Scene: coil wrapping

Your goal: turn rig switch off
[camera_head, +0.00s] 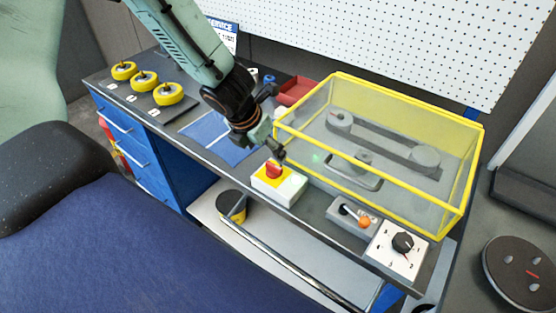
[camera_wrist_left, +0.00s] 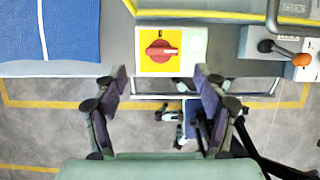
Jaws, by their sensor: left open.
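The rig switch is a red rotary knob (camera_head: 273,169) on a yellow plate, on a pale box (camera_head: 287,190) at the bench's front edge. In the left wrist view the red knob (camera_wrist_left: 160,51) lies crosswise, its pale end pointing right, with a small mark above it on the yellow plate. My left gripper (camera_head: 278,153) is just above and behind the switch in the head view. In the left wrist view its two fingers (camera_wrist_left: 160,72) are spread, with the switch beyond and between their tips. The gripper appears empty and apart from the knob. My right gripper is not in view.
A yellow-framed clear guard (camera_head: 455,190) over a belt and pulleys stands close behind the switch. A lever box with an orange knob (camera_head: 365,221) and a black dial (camera_head: 402,243) sit to the right. A blue mat (camera_head: 215,140) and several yellow-rimmed wheels lie left.

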